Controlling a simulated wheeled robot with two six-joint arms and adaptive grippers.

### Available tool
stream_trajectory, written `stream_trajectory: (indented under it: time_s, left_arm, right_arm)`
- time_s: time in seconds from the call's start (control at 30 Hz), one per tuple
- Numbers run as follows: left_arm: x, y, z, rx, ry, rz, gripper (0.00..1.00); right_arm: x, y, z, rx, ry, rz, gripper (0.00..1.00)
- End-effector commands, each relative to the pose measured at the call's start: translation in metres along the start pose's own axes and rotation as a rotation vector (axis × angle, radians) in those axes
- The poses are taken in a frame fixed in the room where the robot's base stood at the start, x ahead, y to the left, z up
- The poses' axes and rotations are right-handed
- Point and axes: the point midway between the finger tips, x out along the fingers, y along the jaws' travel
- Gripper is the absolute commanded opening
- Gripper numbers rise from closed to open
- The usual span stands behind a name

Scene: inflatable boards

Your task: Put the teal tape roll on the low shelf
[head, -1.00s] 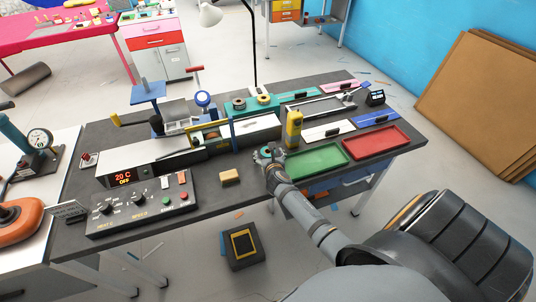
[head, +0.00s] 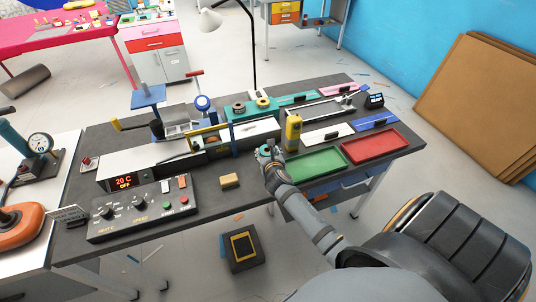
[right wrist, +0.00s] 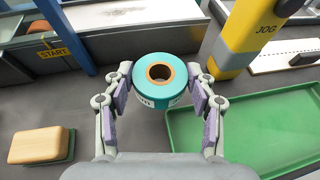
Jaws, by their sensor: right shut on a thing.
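The teal tape roll (right wrist: 160,88) has a brown core and sits between the fingers of my right gripper (right wrist: 160,102), which is shut on it. Its top face points up toward the wrist camera. In the head view my right gripper (head: 267,155) and the roll are at the front part of the dark table, left of the green tray. I cannot tell how far the roll is above the table top. A low teal ledge (head: 246,113) at the back of the table carries two small rolls; I cannot tell whether it is the low shelf. My left gripper is out of view.
A yellow JOG post (head: 292,133) stands just beyond my right gripper. A green tray (head: 316,161) and a red tray (head: 375,145) lie to the right. A tan block (head: 229,181) and a control panel (head: 143,209) are to the left. A long white machine (head: 150,170) lies behind.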

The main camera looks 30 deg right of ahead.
Motion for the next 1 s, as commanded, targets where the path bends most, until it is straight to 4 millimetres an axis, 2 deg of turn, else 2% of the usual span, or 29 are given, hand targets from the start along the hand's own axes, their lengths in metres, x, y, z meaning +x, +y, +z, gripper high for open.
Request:
stream_trajectory:
  time_s: [0.03,0.1,0.3,0.4,0.6,1.0]
  left_arm:
    - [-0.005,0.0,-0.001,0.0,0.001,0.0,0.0]
    - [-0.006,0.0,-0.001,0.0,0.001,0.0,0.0]
    - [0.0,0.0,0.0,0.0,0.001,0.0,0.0]
    - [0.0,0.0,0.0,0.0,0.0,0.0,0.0]
    - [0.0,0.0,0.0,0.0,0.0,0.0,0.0]
    - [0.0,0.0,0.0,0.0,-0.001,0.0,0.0]
  right_arm:
    - [-0.018,0.004,0.012,0.004,-0.004,0.003,0.18]
    - [-0.04,0.007,0.023,0.004,-0.003,0.003,0.18]
    - [-0.098,0.019,0.021,0.009,0.002,0.001,0.18]
    - [-0.117,0.023,0.022,0.007,0.002,0.0,0.18]
    - [-0.133,0.026,0.024,0.002,-0.002,0.0,0.18]
    - [-0.134,0.026,0.025,0.0,-0.003,0.0,0.18]
